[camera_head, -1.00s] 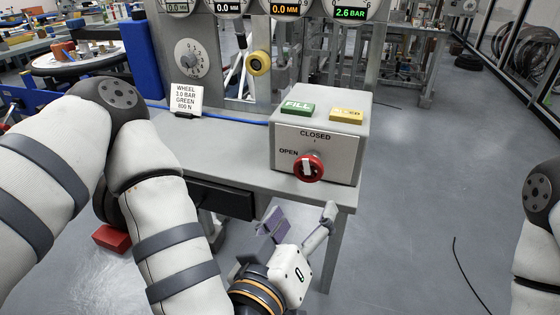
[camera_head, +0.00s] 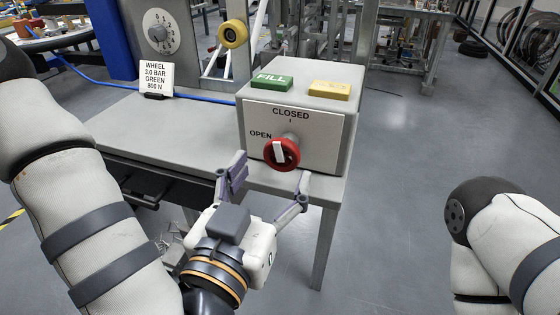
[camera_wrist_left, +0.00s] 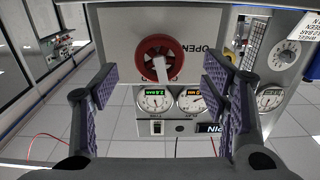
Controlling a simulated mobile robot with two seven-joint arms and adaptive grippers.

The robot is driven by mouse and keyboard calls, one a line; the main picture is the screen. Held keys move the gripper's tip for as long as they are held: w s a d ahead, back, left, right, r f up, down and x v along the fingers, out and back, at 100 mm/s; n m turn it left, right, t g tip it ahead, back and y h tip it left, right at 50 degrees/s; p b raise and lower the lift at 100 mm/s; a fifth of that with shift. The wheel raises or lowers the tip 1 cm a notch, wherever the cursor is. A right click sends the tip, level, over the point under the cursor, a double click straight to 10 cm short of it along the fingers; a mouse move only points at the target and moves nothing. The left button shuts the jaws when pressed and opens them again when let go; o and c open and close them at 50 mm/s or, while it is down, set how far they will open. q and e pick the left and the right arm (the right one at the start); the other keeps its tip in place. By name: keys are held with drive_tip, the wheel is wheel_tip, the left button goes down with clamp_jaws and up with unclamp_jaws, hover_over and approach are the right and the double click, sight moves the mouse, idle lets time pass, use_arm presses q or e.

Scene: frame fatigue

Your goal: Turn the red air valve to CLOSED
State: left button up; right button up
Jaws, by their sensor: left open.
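The red air valve (camera_head: 282,154) is a round red knob with a white bar, on the front of a grey box (camera_head: 336,150). The label CLOSED is above it and OPEN is at its upper left. The white bar stands nearly upright, its top leaning slightly left toward OPEN. My left gripper (camera_head: 268,180) is open, just below and in front of the valve, its fingers spread to either side. In the left wrist view the valve (camera_wrist_left: 150,50) appears ahead between the fingers, apart from them. My right gripper is out of view; only my right arm shows.
A green FILL button (camera_head: 272,82) and a yellow button (camera_head: 330,90) sit on top of the box. A sign (camera_head: 155,78) stands on the grey table (camera_head: 150,125) to the left, near a blue hose. The floor right of the table is clear.

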sight(280, 158)
use_arm(q)
drive_tip(key=x, duration=0.5)
drive_tip(key=shift+s+r, duration=0.1)
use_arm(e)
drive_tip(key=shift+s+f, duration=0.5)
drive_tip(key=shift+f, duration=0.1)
use_arm(q)
drive_tip(key=shift+c, duration=0.4)
drive_tip(key=c, duration=1.1)
drive_tip(key=shift+o, duration=0.2)
drive_tip(key=shift+s+d+r+m+p, duration=0.1)
drive_tip(key=shift+r+m+p, duration=0.35)
drive_tip(key=shift+m+p, duration=0.65)
drive_tip(key=shift+f, duration=0.4)
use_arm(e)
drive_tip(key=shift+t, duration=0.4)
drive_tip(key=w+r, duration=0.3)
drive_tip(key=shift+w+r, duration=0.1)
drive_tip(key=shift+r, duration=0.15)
